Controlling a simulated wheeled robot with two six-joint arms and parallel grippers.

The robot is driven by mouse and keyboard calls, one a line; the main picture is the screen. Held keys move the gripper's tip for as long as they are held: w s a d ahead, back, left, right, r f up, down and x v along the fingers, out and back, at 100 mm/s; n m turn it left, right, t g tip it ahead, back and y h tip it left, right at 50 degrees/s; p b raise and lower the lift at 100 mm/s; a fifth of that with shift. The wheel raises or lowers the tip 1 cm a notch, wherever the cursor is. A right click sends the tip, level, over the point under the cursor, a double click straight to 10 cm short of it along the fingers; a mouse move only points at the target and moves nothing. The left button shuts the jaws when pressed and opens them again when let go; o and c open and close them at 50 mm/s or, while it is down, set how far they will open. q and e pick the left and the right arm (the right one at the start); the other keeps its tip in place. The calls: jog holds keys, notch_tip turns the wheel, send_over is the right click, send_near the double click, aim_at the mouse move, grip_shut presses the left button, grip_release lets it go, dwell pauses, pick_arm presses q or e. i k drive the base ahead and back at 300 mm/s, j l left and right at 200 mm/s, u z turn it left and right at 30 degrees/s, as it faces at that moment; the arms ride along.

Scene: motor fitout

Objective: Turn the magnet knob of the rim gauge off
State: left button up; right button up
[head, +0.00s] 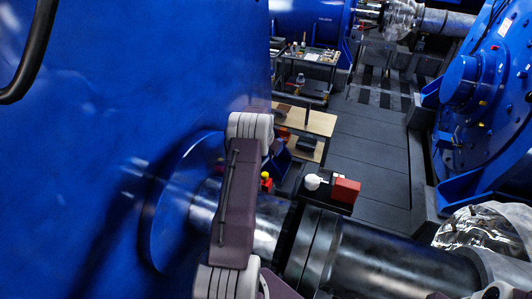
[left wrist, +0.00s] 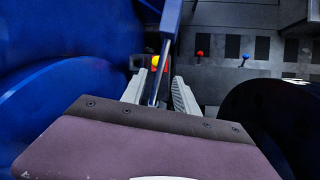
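A small yellow and red part (head: 265,181) shows beside my arm, just behind the shaft. A yellow and red part also shows in the left wrist view (left wrist: 155,61), beyond the fingertips. I cannot tell for certain that it is the rim gauge's magnet knob. My left gripper (left wrist: 160,82) has its two grey fingers apart, with a thin rod (left wrist: 162,70) showing between them; nothing looks clamped. In the head view my left arm link crosses the middle and its gripper is hidden. My right gripper is not clearly seen. A white round part (head: 312,182) sits by a red block (head: 345,190).
A dark shaft with a coupling (head: 325,245) runs across the bottom. A large blue housing (head: 120,100) fills the left side. A blue machine (head: 495,90) stands at right. Grey floor (head: 370,160) lies open between. The wrist view shows red (left wrist: 200,54) and blue (left wrist: 246,57) knobs farther off.

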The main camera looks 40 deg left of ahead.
aim_at(311, 182)
jog(key=k+l, duration=0.25)
jog(key=k, duration=0.2)
jog(key=k+l, duration=0.2)
jog(key=k, duration=0.3)
